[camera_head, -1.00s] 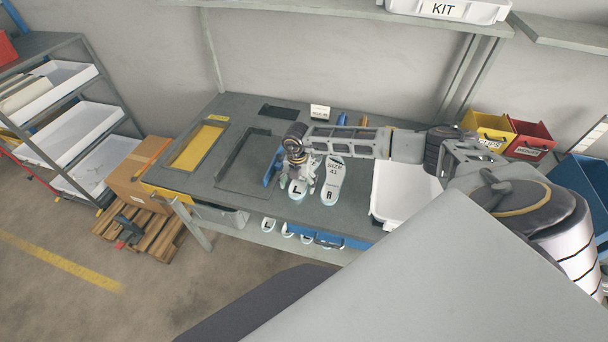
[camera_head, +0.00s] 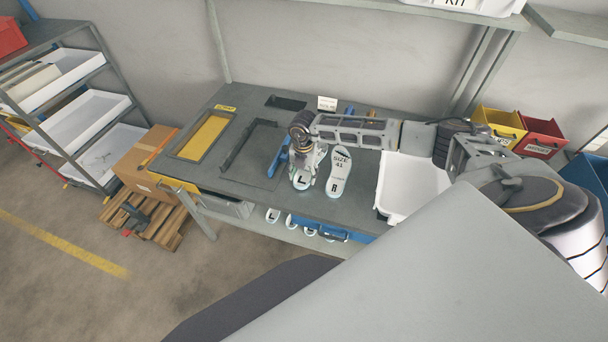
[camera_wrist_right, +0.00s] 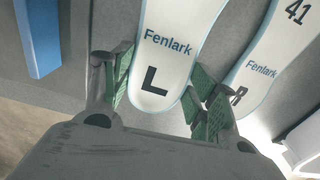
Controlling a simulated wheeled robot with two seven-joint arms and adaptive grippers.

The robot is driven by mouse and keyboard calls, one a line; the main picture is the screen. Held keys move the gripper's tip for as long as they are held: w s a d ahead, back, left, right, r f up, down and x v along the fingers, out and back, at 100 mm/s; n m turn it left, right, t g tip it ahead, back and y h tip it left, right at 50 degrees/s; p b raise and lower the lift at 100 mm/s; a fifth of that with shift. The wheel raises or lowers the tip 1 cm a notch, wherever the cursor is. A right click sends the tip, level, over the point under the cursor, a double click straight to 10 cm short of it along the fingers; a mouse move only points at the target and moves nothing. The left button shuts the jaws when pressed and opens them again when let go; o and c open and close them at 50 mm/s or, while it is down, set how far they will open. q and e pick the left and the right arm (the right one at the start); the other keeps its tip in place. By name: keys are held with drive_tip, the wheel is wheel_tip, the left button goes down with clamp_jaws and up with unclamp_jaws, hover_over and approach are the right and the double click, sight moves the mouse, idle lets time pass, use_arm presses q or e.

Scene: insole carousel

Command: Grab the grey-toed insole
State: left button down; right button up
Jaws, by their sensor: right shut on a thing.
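Two white insoles lie side by side on the grey bench, heels toward the front edge. The left one, the L insole (camera_head: 302,183), shows its letter L; my gripper hides its toe in the head view, so its toe colour cannot be told. The right one, the R insole (camera_head: 337,180), reads "SIZE 41" and has a dark mark at the toe. My right gripper (camera_head: 304,170) points down at the L insole. In the wrist view, green-padded fingers (camera_wrist_right: 158,95) are shut on both edges of the L insole (camera_wrist_right: 165,60) near its heel. My left gripper is not in view.
A white tray (camera_head: 381,190) stands right of the insoles. A blue object (camera_head: 280,158) lies just left of my gripper. Yellow and red bins (camera_head: 540,140) stand at the back right.

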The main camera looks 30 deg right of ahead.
wheel_tip(320, 180, up, 9)
drive_tip(key=b, duration=0.1)
idle(0.4)
